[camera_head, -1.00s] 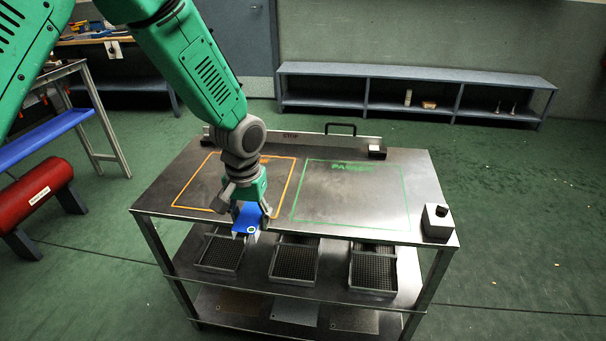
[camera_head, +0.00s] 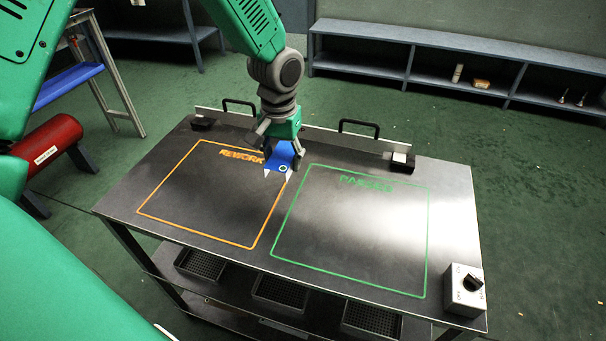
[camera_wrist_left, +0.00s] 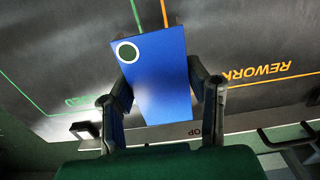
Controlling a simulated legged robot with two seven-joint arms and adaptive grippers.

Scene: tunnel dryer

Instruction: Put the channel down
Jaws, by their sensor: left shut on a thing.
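The channel is a blue piece (camera_head: 281,156) with a dark round hole ringed in white at one end. My left gripper (camera_head: 280,158) is shut on it, near the far side of the metal table, by the gap between the orange and green outlines. In the left wrist view the blue channel (camera_wrist_left: 152,75) sits between the two fingers (camera_wrist_left: 158,90). I cannot tell whether it touches the table. The orange "REWORK" outline (camera_head: 196,240) is on the left of the table top (camera_head: 340,210), the green outline (camera_head: 350,283) on the right. My right gripper is not in view.
A stop rail (camera_head: 320,136) with two black handles runs along the table's far edge. A small black block (camera_head: 403,163) sits at the far right. A switch box (camera_head: 466,290) stands at the near right corner. Both outlined areas look empty.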

